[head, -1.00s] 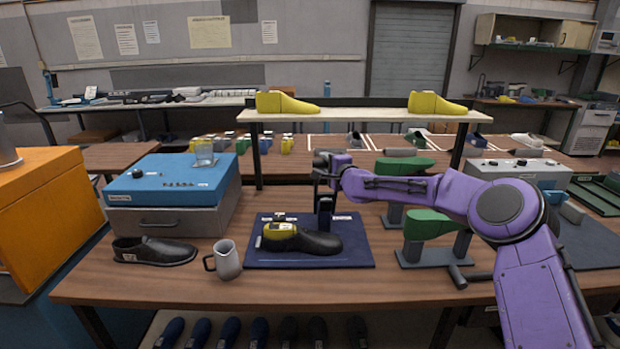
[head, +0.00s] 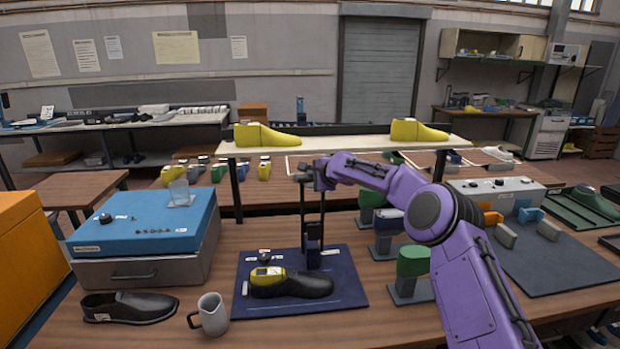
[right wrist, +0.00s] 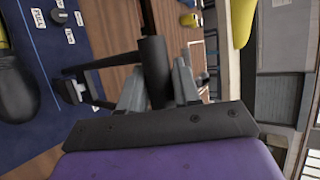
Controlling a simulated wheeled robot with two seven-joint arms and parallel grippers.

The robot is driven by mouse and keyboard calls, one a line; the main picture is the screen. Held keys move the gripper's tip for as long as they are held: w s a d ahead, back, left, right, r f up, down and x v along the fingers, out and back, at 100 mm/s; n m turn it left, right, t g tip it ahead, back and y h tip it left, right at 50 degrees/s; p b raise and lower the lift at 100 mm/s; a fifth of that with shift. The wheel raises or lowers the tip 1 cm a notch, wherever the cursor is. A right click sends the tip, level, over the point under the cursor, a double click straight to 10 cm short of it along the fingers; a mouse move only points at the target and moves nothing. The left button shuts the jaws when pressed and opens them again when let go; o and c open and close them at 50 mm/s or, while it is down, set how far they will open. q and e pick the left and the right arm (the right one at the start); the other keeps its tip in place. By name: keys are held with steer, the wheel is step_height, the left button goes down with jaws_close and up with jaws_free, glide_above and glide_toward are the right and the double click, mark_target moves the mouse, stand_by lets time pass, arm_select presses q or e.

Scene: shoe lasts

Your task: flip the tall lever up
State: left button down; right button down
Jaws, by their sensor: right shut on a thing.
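The tall lever (head: 313,234) is a dark post with thin bars. It stands roughly upright at the back right of a dark blue mat (head: 345,292). My right gripper (head: 305,178) is at the lever's top, well above the mat. In the right wrist view its grey fingers (right wrist: 160,85) are shut around a black cylindrical handle (right wrist: 155,62). A black shoe with a yellow last (head: 290,284) lies on the mat in front of the lever. My left gripper is not in view.
A small black knob (head: 265,257) with white labels sits on the mat. A grey pitcher (head: 211,314) and a black shoe (head: 130,307) stand to the left. Green lasts on stands (head: 412,262) are to the right. A shelf with yellow lasts (head: 340,144) runs behind my gripper.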

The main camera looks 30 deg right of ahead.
steer(key=shift+s+a+f, duration=0.1)
steer(key=shift+f, duration=0.4)
steer(key=shift+s+a+f, duration=0.1)
steer(key=shift+f, duration=0.35)
steer(key=c, duration=1.1)
jaws_free()
steer(key=shift+o, duration=1.1)
steer(key=shift+w+f, duration=0.1)
steer(key=shift+w+d, duration=0.1)
steer(key=shift+w, duration=0.1)
steer(key=shift+s, duration=0.1)
steer(key=shift+s+r+b, duration=0.25)
steer(key=shift+r+b, duration=0.05)
steer(key=shift+b, duration=0.1)
steer(key=b+v, duration=0.3)
steer(key=v, duration=0.6)
steer(key=shift+s+d+r, duration=0.2)
steer(key=shift+s+r, duration=0.05)
steer(key=shift+r, duration=0.15)
